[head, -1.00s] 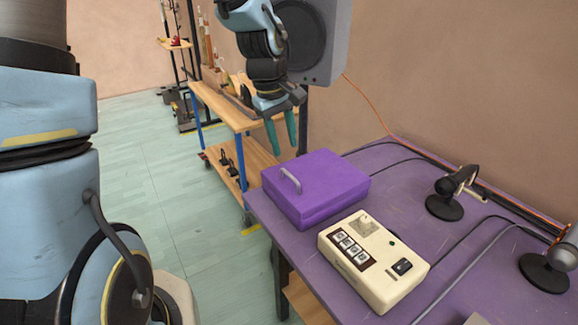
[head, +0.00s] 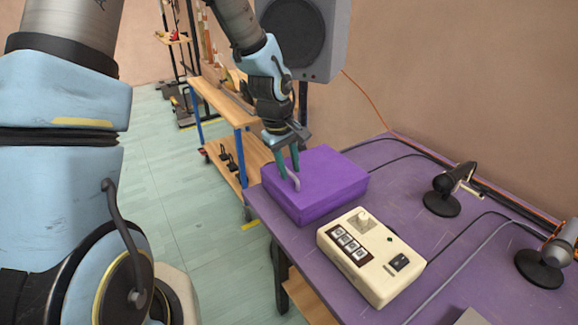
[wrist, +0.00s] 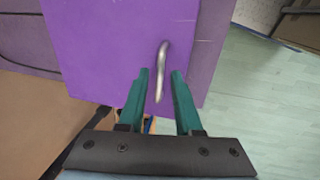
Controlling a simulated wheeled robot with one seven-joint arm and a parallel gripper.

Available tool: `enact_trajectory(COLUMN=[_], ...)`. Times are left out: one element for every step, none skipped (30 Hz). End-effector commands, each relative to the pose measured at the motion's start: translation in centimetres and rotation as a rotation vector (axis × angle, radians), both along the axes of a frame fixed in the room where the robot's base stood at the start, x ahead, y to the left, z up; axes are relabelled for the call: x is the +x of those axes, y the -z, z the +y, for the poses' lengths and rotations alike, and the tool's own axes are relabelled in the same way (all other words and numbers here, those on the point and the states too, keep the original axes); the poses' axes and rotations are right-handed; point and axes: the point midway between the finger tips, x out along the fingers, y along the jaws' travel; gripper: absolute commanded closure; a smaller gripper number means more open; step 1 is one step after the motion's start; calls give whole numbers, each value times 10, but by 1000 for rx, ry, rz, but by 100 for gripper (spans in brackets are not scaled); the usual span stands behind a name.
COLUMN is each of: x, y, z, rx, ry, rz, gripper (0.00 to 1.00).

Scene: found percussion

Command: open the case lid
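The purple case (head: 318,188) sits shut on the left end of the purple table. Its grey metal handle (head: 294,181) stands on the lid near the left edge. My gripper (head: 289,172) is at the handle, pointing down, with its green fingers apart. In the wrist view, the case lid (wrist: 110,45) fills the upper middle. The handle (wrist: 161,70) shows between and just beyond the fingertips of my open gripper (wrist: 160,72). I cannot tell whether either finger touches the handle.
A cream box with buttons (head: 371,255) stands in front of the case. Black stands (head: 442,200) are at the right of the purple table (head: 300,238). A grey speaker (head: 303,40) is behind my arm. A wooden cart (head: 225,105) stands behind at the left.

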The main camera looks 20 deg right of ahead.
Motion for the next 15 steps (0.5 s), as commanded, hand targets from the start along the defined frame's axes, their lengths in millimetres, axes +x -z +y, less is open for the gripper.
enact_trajectory(x=[0, 0, 0, 0, 0, 0, 0, 0, 0, 0, 0, 0, 0, 0, 0], y=[0, 0, 0, 0, 0, 0, 0, 0, 0, 0, 0, 0, 0, 0, 0], z=[0, 0, 0, 0, 0, 0, 0, 0, 0, 0, 0, 0, 0, 0, 0], rx=[0, 0, 0, 0, 0, 0, 0, 0, 0, 0, 0, 0, 0, 0, 0], ry=[0, 0, 0, 0, 0, 0, 0, 0, 0, 0, 0, 0, 0, 0, 0], rz=[0, 0, 0, 0, 0, 0, 0, 0, 0, 0, 0, 0, 0, 0, 0], gripper=[73, 77, 81, 85, 88, 92, 96, 99, 100, 100, 100, 100, 100, 100, 100])
